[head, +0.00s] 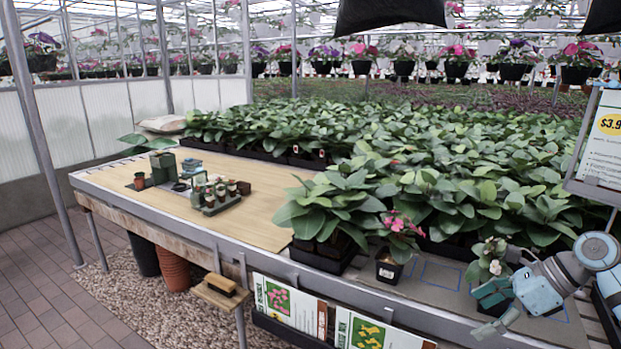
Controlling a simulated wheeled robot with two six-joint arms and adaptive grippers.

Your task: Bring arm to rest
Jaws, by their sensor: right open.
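My right gripper (486,309) is open at the right end of the bench, with its arm coming in from the right. Its fingers are at a small potted plant (493,265) with pale flowers. The fingers hide much of the dark pot, so I cannot tell whether they touch it. A second potted plant (397,235), with pink flowers in a black pot, stands to the left, apart from the gripper. My left gripper is not in view.
A tray of small pots (216,196) stands there. Dense leafy plants (460,180) fill the back. Outlined squares (440,272) mark a free grey strip near the gripper. A price sign (603,145) rises at right.

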